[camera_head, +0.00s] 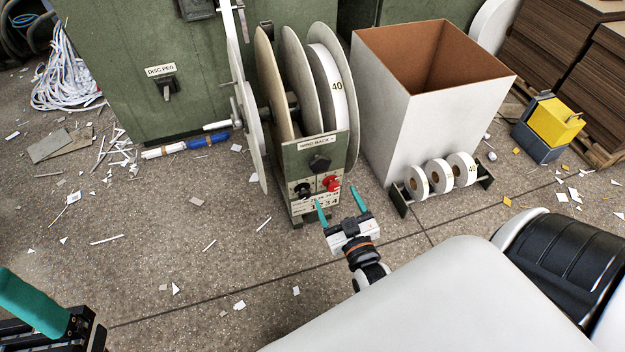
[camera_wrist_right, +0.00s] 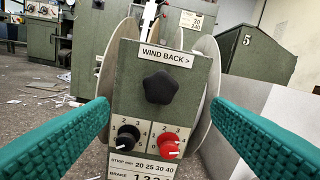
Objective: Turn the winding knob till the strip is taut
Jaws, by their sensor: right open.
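The winding knob, a black star-shaped knob (camera_head: 320,163), sits under the "WIND BACK" label on a green-grey control panel (camera_head: 296,160). It also shows in the right wrist view (camera_wrist_right: 160,87), centred between my fingers. My right gripper (camera_head: 339,204) is open and empty, in front of the panel and apart from the knob. Its teal fingers stand to either side of the panel in the right wrist view. White strip (camera_head: 334,80) marked 40 is wound on the reel behind the panel. I cannot tell how taut it is. My left gripper (camera_head: 38,305) shows only in part at the lower left.
A black knob (camera_wrist_right: 129,136) and a red knob (camera_wrist_right: 170,139) sit below the winding knob. A tall white bin (camera_head: 400,110) stands right of the reel, with small white rolls (camera_head: 462,168) at its foot. Paper scraps litter the floor. A yellow-and-grey box (camera_head: 550,125) stands farther right.

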